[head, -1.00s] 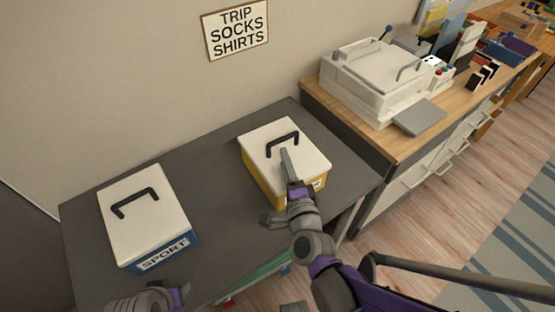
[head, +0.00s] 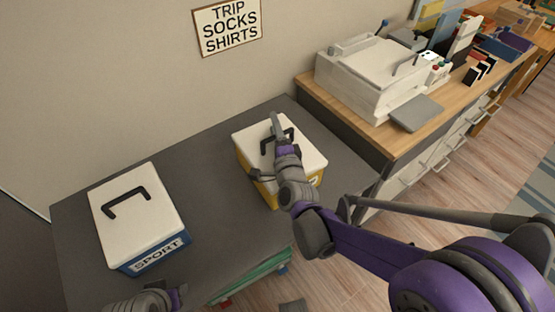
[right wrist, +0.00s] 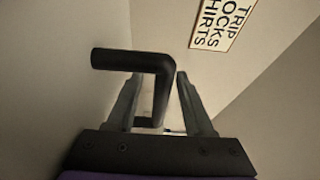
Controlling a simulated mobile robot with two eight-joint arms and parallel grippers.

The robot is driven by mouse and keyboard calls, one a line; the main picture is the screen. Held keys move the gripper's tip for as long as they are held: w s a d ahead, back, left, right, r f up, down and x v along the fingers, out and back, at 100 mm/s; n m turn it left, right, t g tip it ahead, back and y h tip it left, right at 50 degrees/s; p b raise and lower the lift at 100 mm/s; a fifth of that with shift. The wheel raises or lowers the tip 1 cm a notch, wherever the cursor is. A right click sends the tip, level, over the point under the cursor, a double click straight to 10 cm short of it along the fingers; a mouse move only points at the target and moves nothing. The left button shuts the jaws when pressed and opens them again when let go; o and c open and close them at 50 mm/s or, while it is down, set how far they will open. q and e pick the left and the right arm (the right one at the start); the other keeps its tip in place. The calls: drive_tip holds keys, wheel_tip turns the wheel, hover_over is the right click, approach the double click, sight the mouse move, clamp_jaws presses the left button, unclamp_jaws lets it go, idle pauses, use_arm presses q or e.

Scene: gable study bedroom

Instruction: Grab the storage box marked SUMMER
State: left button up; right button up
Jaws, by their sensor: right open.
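A yellow storage box (head: 247,170) with a white lid and black handle (head: 265,143) stands on the dark grey table. My right arm covers most of its front label, so I cannot read it. My right gripper (head: 277,130) is over the lid at the handle. In the right wrist view, the open right gripper (right wrist: 161,95) has its fingers on either side of the handle (right wrist: 130,60), not closed on it. My left gripper (head: 165,300) is at the bottom edge, partly cut off; its fingers are unclear.
A blue box (head: 150,240) marked SPORT, with white lid and black handle, stands at the table's left. A printer (head: 370,80) sits on the wooden cabinet at right. A sign (head: 227,27) hangs on the wall. Bare grey table (head: 205,190) lies between the boxes.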

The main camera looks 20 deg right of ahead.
clamp_jaws()
idle(1.4)
